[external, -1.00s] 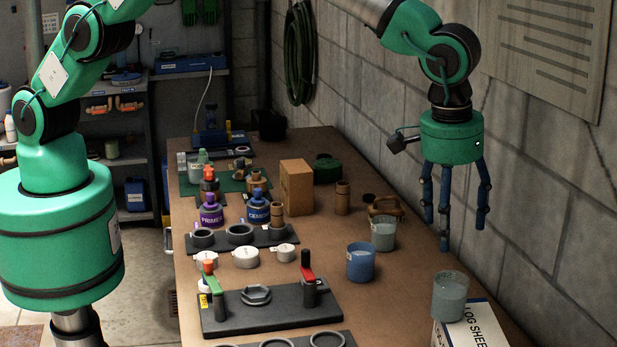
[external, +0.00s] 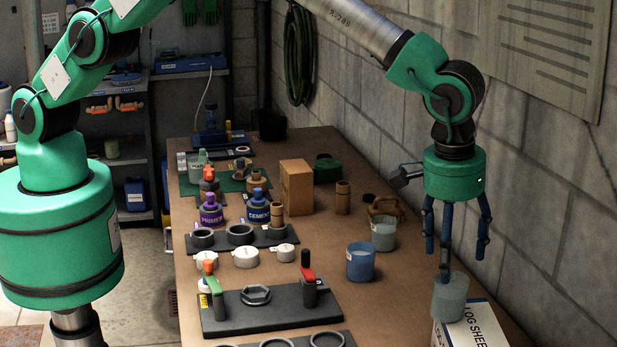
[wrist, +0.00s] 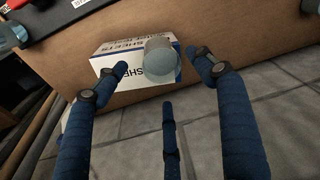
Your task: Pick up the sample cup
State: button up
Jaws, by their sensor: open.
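A translucent grey-blue sample cup (external: 451,302) stands upright on the log sheets box (external: 480,326) at the table's front right. My gripper (external: 452,262) has three dark blue fingers pointing down, spread open and empty. In the external view one fingertip overlaps the cup's rim; I cannot tell whether it touches. In the wrist view the cup (wrist: 160,60) lies ahead of my open gripper (wrist: 160,76), between the two upper fingertips, on the white box (wrist: 112,66). Two similar cups stand further back: a blue one (external: 361,264) and a clear greyish one (external: 383,236).
A block wall (external: 545,215) runs close along the right side. A dark plate with valve handles (external: 270,313) lies left of the cups. A cardboard box (external: 296,188) and bottles stand further back. The table (external: 400,300) is bare between the plate and the log sheets box.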

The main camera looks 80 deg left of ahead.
aim_at(450, 294)
jog(key=shift+w+a+f, duration=0.1)
jog(key=shift+w+f, duration=0.05)
jog(key=shift+f, duration=0.85)
jog(key=shift+w+f, duration=0.1)
jog(key=shift+f, duration=0.9)
jog(key=shift+w+a+f, duration=0.1)
jog(key=shift+w+f, duration=0.05)
jog(key=shift+f, duration=1.15)
jog(key=shift+w+a+f, duration=0.1)
jog(key=shift+f, duration=1.2)
jog(key=shift+c, duration=0.5)
jog(key=c, duration=1.2)
